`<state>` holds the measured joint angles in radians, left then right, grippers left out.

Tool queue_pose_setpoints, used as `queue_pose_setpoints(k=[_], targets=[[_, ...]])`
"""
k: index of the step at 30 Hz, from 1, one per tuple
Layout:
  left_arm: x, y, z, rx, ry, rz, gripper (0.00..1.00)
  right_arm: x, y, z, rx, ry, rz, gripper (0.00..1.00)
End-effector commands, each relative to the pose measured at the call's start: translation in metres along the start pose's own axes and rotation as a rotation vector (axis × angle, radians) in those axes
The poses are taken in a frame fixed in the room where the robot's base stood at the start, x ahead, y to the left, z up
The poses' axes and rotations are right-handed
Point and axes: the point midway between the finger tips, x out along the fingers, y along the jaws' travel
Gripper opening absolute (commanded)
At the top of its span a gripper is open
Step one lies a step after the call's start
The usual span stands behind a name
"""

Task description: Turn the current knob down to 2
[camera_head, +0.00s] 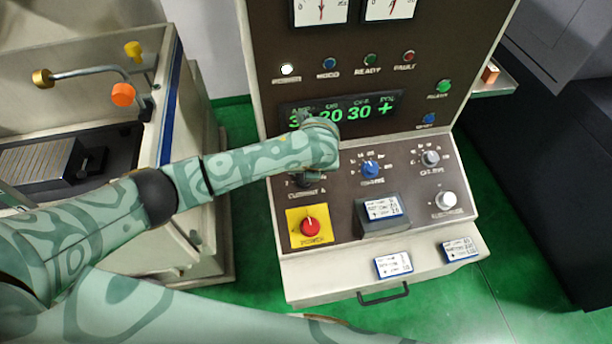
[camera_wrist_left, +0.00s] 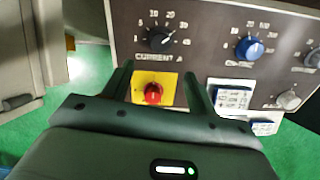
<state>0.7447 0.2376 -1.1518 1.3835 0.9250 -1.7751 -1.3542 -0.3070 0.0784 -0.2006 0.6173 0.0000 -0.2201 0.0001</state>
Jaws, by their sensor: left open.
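The current knob (camera_wrist_left: 159,39) is black and sits above the "CURRENT A" label in the left wrist view. In the head view my left arm covers most of the knob area. My left gripper (camera_wrist_left: 157,74) is open and empty, its two fingers pointing at the panel below the knob, apart from it in the picture. My right gripper is not in view.
A red power knob (camera_head: 310,226) on a yellow plate (camera_wrist_left: 141,86) lies just below the current knob. A blue knob (camera_head: 370,169) and grey knobs (camera_head: 431,158) (camera_head: 445,200) stand to the right. The green display (camera_head: 345,113) is partly covered by my arm. A labelled block (camera_head: 383,215) sits nearby.

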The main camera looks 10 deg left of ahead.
Motion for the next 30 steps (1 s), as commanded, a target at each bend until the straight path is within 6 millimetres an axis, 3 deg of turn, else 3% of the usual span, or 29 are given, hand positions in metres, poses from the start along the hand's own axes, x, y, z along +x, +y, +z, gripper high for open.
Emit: queue_pose_setpoints(k=[6,13,18,27,30], targets=[[0.061,0.000,0.000,-0.002,-0.002,0.003,0.58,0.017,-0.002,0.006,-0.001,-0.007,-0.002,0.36],[0.106,0.000,0.000,-0.001,-0.002,0.001,0.58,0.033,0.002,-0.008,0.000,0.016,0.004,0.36],[0.119,0.000,0.000,0.000,-0.002,0.000,0.58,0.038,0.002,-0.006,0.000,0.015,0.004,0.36],[0.121,0.000,0.001,0.000,-0.002,-0.001,0.58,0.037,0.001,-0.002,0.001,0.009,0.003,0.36],[0.121,0.000,0.001,-0.001,-0.002,-0.001,0.33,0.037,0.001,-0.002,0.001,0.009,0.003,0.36]])
